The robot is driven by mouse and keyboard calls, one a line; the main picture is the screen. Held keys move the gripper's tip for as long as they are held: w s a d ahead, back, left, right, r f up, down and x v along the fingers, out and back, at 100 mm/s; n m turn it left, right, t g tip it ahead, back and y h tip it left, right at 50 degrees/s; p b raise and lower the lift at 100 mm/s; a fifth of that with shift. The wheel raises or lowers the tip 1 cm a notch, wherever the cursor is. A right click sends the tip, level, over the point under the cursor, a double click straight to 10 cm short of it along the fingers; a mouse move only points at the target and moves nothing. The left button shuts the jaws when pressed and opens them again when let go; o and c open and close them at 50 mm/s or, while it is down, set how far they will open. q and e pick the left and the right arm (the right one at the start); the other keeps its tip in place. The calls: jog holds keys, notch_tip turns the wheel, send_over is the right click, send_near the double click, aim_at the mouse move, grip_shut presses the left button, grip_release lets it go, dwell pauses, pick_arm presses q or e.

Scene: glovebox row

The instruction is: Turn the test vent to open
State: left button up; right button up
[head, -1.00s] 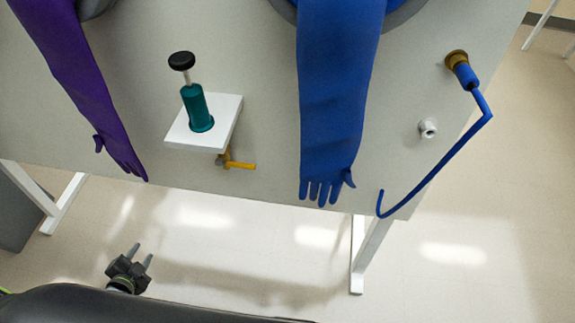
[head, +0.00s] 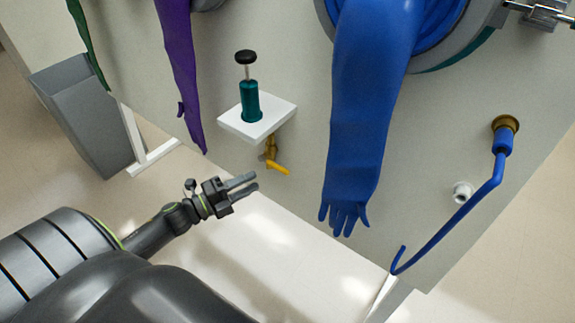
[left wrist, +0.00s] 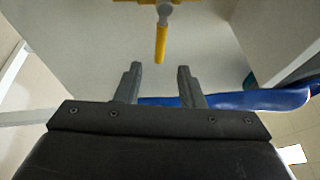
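A small valve with a yellow lever handle (head: 277,168) hangs under a white shelf (head: 258,122) on the glovebox's front panel. I take it to be the test vent. Its handle slopes down to the right in the head view. In the left wrist view the yellow handle (left wrist: 161,45) points toward me, just ahead of and between the fingertips. My left gripper (head: 255,181) is open and empty, a short way left of and below the handle, apart from it. Its two parted fingers also show in the left wrist view (left wrist: 159,72). My right gripper is not in view.
A teal cylinder with a black knob (head: 250,100) stands on the shelf. Purple (head: 181,70) and blue (head: 362,110) gloves hang either side. A bent blue tube (head: 455,220) and a white fitting (head: 463,191) are at right. A grey bin (head: 85,120) stands at left.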

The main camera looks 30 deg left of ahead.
aim_at(274, 165)
pick_arm(q)
jog(key=p+x, duration=0.1)
jog(key=x, duration=1)
jog(key=shift+w+d+p, duration=0.15)
jog(key=shift+w+p, duration=0.1)
jog(key=shift+p, duration=0.15)
grip_shut()
